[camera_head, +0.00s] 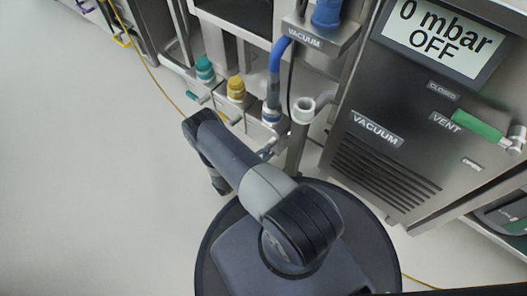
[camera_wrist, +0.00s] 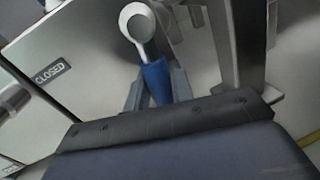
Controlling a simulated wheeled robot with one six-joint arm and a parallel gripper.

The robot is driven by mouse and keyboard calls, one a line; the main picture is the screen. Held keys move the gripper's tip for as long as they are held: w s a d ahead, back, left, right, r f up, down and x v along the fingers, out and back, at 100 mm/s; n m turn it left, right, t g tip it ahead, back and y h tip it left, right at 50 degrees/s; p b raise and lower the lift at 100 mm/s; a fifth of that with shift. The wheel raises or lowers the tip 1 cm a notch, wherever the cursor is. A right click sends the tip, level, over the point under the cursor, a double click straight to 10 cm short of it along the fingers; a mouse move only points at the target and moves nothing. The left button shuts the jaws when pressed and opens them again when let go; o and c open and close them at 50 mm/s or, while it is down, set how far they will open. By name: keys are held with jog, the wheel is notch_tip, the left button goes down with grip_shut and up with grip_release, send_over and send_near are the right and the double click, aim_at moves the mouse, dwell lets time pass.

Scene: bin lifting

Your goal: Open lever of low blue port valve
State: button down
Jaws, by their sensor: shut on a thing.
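In the wrist view, the blue lever (camera_wrist: 155,82) hangs from a round pale metal pivot (camera_wrist: 138,22) and slopes slightly down to the right. My gripper (camera_wrist: 157,92) has its grey fingers on both sides of the lever's lower part and is shut on it. A CLOSED label (camera_wrist: 52,73) is on the metal panel left of the lever. In the head view, the low blue port (camera_head: 271,114) has a blue hose (camera_head: 275,70) rising from it. My arm covers much of the area below the port, so the lever and fingertips cannot be made out clearly there.
A yellow port (camera_head: 236,88) and a green port (camera_head: 204,69) stand left of the blue one. A pale pipe end (camera_head: 303,108) rises close on the right. The vacuum unit (camera_head: 360,170) with a green VENT lever (camera_head: 478,124) is farther right. Open floor (camera_head: 90,180) lies left.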

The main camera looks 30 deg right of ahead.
jog(key=shift+s+d+n, duration=0.15)
jog(key=shift+s+n, duration=0.35)
jog(key=shift+n, duration=0.3)
jog(key=c, duration=1.3)
grip_release()
jog(key=a, duration=0.3)
jog(key=s+a+p, duration=0.1)
jog(key=a, duration=0.3)
jog(key=a+p, duration=0.1)
jog(key=a, duration=0.2)
jog(key=shift+s+a, duration=0.3)
jog(key=shift+a, duration=0.05)
jog(key=d, duration=0.3)
jog(key=w+d+b, duration=0.1)
jog(key=d, duration=0.3)
jog(key=d+b, duration=0.1)
jog(key=d, duration=0.2)
jog(key=shift+w+d, duration=0.35)
jog(key=shift+w, duration=0.05)
